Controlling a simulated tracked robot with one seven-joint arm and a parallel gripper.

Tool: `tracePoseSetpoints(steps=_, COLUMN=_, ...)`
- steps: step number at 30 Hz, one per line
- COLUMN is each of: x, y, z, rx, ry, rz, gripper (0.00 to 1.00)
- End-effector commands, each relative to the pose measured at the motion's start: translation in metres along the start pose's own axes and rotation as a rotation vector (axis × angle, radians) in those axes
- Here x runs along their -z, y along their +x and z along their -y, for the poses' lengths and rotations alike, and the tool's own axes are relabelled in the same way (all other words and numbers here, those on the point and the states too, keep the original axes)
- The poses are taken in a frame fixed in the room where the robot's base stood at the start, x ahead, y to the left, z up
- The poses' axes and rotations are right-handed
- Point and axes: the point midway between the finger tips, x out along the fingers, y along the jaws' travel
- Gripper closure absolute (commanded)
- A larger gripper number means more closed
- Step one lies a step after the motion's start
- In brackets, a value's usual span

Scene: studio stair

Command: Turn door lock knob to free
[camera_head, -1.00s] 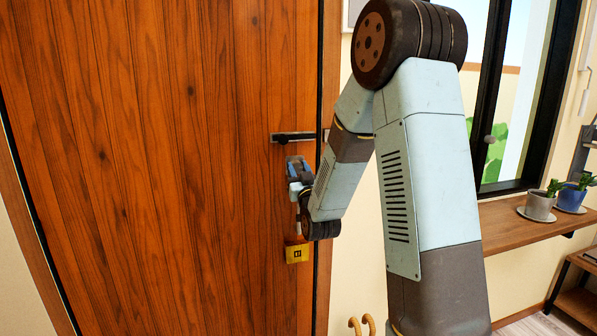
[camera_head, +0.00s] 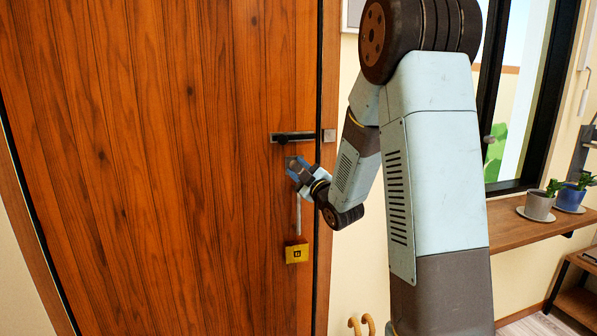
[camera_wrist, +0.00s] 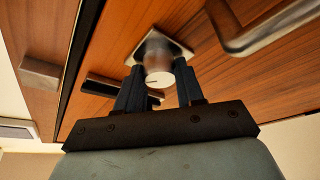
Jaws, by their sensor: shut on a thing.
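The lock knob (camera_wrist: 158,79) is a round metal knob with a dark line on its face, on a square metal plate (camera_wrist: 152,45) on the brown wooden door (camera_head: 160,150). My gripper (camera_wrist: 159,86) has its two blue-black fingers on either side of the knob and is shut on it. The line on the knob looks nearly level in the wrist view.
A window (camera_head: 515,100) and a wooden shelf (camera_head: 520,232) with two potted plants are at the right. Curved tan hooks (camera_head: 362,325) show at the bottom.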

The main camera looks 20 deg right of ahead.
Motion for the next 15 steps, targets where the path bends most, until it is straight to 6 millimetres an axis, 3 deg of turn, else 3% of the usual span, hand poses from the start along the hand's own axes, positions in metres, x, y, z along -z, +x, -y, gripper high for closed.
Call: tracePoseSetpoints(steps=15, x=0.0017, y=0.0003, z=0.0009, rx=0.185, ry=-0.435, rz=-0.004, gripper=0.93)
